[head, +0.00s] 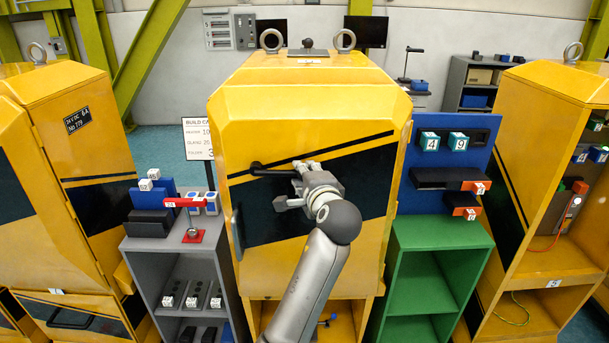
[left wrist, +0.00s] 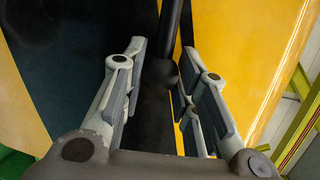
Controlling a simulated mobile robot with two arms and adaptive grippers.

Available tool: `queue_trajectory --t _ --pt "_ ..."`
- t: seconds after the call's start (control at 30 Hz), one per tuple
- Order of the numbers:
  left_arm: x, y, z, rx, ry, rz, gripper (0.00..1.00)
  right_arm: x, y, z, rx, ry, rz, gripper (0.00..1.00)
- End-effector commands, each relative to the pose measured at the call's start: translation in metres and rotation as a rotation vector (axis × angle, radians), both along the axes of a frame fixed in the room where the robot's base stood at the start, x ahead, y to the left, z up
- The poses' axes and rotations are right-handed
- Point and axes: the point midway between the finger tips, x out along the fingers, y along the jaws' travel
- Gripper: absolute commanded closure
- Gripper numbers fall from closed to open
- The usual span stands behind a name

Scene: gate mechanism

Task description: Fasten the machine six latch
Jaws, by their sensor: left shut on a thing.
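A yellow machine cabinet (head: 300,108) with black diagonal bands stands in the middle of the head view. A black latch handle (head: 257,169) lies roughly level across its front door. My left gripper (head: 300,168) is at the right part of this handle and shut on it. In the left wrist view, the black handle (left wrist: 173,28) runs between the two fingers of my left gripper (left wrist: 163,58). The gripper hides part of the handle and its pivot. My right gripper is not in view. I see no number six on this cabinet.
A grey shelf (head: 161,243) with small devices and a red lever (head: 182,202) stands left. A green shelf (head: 437,235) with a blue panel (head: 419,216) stands right. More yellow cabinets (head: 72,172) flank them. A vertical door handle (head: 236,232) sits lower left on the door.

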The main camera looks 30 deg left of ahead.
Motion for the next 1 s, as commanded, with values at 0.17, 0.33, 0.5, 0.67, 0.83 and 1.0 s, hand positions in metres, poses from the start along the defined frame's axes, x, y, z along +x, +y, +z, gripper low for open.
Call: queue_trajectory --t 0.17,0.33,0.5,0.67,0.83,1.0 --pt "0.0000 0.0001 0.0043 -0.026 -0.017 0.000 1.00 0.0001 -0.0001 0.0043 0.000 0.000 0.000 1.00" --pt "-0.0001 0.0002 0.0047 -0.032 -0.021 0.000 1.00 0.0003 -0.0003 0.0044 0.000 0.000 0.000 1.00" --pt "0.0000 0.0002 0.0052 -0.030 -0.023 0.000 1.00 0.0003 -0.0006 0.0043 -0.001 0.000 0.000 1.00" --pt "0.0000 0.0002 0.0056 -0.030 -0.023 0.000 0.61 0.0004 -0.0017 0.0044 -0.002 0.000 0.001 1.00" --pt "0.0000 0.0003 0.0050 -0.030 -0.021 0.000 0.49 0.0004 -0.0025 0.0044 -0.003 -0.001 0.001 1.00" --pt "-0.0001 0.0002 0.0045 -0.029 -0.020 0.000 0.49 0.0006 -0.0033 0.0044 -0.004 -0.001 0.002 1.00"
